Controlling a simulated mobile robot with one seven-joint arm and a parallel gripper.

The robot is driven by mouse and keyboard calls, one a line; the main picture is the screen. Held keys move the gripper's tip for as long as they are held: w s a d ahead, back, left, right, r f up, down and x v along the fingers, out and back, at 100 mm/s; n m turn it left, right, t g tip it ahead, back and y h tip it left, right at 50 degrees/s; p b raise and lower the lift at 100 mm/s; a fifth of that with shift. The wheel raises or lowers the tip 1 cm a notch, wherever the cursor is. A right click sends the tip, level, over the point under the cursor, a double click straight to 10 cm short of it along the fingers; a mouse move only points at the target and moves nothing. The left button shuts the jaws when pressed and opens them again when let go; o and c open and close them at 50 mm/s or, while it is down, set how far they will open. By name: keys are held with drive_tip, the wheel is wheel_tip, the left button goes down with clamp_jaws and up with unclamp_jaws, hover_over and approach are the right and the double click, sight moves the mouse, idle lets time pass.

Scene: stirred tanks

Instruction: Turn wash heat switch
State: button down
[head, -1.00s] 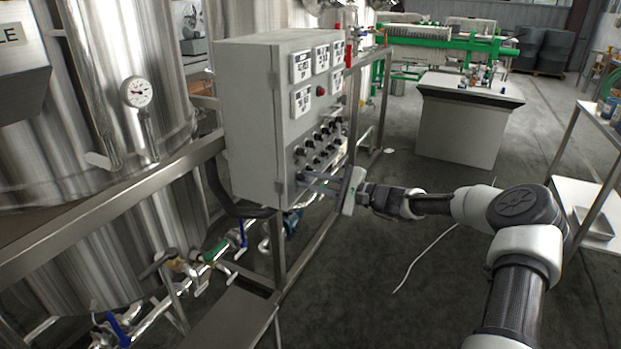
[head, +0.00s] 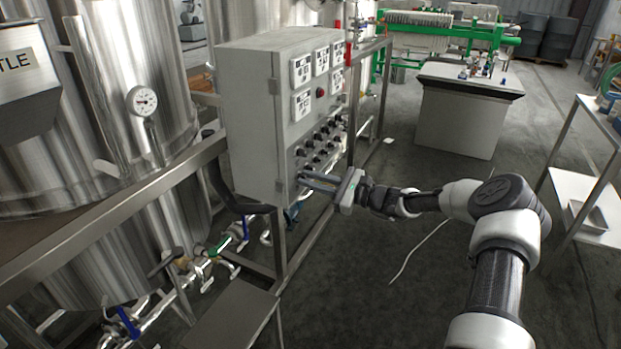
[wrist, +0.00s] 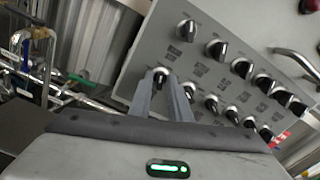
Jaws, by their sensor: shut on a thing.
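A grey control box (head: 250,120) carries rows of black rotary switches on its front face. In the wrist view the switches (wrist: 242,67) sit on the grey panel (wrist: 150,45) in two slanting rows with small labels too blurred to read. My gripper (head: 300,181) reaches the lower near corner of the panel from the right. In the wrist view my gripper (wrist: 161,80) is shut on the switch at the left end of the lower row (wrist: 160,72). The fingers hide part of this switch, and I cannot read which one it is.
A steel frame post (head: 279,250) stands just below the near side of the box. Pipes and valves (head: 220,245) run low at the left beneath the steel tanks (head: 150,60). A white-sided bench (head: 455,120) stands at the back right. Open floor lies in the middle.

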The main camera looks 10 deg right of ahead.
idle(0.4)
drive_tip(key=c, duration=1.9)
unclamp_jaws()
drive_tip(key=shift+o, duration=0.2)
drive_tip(key=shift+s+d, duration=0.1)
drive_tip(key=p+v, duration=0.1)
drive_tip(key=v, duration=1.6)
drive_tip(key=shift+p, duration=0.3)
